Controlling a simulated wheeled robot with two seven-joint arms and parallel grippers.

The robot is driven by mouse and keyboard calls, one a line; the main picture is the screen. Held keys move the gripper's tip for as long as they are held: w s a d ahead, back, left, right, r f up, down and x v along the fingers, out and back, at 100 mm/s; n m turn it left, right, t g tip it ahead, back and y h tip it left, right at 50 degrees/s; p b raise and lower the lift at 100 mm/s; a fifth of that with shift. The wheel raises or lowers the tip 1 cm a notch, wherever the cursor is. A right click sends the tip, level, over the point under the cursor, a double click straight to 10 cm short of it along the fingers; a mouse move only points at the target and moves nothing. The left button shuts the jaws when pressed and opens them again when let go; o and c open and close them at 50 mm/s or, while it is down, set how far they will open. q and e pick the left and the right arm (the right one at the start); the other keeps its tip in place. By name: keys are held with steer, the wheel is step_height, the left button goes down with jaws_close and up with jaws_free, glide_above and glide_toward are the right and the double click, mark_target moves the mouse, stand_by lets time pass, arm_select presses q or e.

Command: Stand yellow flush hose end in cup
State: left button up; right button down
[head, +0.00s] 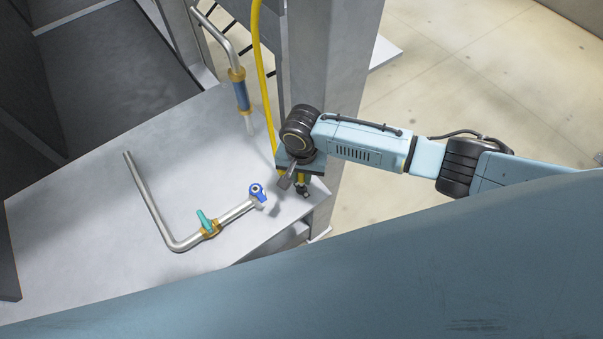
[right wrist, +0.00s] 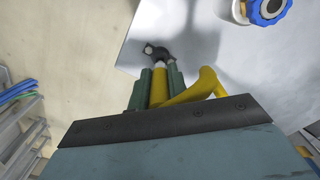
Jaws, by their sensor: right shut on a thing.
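The yellow flush hose (head: 261,65) hangs down beside the grey post in the head view and runs behind my right wrist. My right gripper (head: 300,186) points down over the right corner of the grey tabletop. In the right wrist view the green fingers of my right gripper (right wrist: 160,80) are shut on the yellow hose end (right wrist: 159,88). A black bent fitting (right wrist: 157,51) sticks out past the fingertips. It appears above the table, but I cannot tell the gap. I cannot make out the cup in either view. My left gripper is out of view.
Another pipe with a blue sleeve (head: 241,95) stands behind. The grey post (head: 330,60) rises close behind my wrist.

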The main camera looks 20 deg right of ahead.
stand_by(0.3)
steer(key=shift+p, duration=0.5)
stand_by(0.4)
steer(key=shift+p, duration=0.45)
steer(key=shift+f+b, duration=0.75)
steer(key=shift+f, duration=0.45)
steer(key=c, duration=1.2)
jaws_free()
steer(key=shift+c, duration=0.2)
